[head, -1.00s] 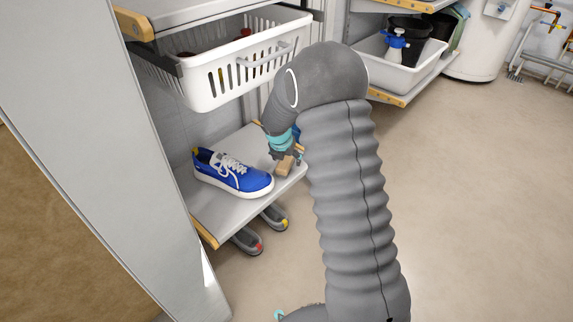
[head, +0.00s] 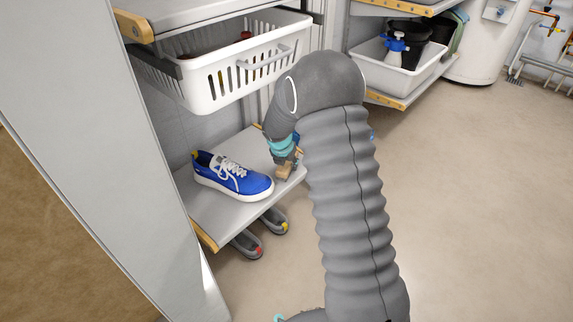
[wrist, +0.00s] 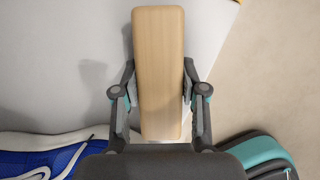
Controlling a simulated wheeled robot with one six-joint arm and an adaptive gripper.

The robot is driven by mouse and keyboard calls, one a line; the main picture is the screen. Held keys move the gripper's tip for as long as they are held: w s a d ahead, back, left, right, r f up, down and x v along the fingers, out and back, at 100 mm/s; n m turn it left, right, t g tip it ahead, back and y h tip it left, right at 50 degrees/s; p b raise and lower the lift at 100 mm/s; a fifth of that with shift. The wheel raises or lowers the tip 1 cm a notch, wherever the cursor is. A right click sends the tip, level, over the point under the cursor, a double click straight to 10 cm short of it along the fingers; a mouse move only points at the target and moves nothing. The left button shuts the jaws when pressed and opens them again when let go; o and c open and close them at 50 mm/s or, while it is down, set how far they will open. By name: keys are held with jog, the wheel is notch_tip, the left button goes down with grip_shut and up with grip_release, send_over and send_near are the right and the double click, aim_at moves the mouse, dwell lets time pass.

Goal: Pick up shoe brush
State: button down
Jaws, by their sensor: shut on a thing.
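The shoe brush (wrist: 158,60) shows in the wrist view as a long pale wooden block with rounded corners. My gripper (wrist: 158,95) is shut on it, one finger against each long side. In the head view the brush (head: 285,171) is a small tan piece below my gripper (head: 284,160), over the right end of the low grey shelf (head: 215,205). My arm hides part of it there. I cannot tell whether the brush touches the shelf. Its bristles are not in view.
A blue shoe (head: 235,178) with white laces stands on the shelf left of my gripper. A white basket (head: 235,75) hangs above. Dark footwear (head: 247,243) lies below the shelf. A white tub (head: 405,75) stands behind right. The floor at right is clear.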

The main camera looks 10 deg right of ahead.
notch_tip(320, 180, up, 4)
jog(key=shift+w+r+p, duration=0.1)
jog(key=shift+r+p, duration=0.15)
jog(key=shift+p, duration=0.45)
jog(key=s+d+r+p, duration=0.2)
jog(key=s+d+r, duration=0.4)
jog(key=d, duration=0.4)
jog(key=shift+r, duration=0.2)
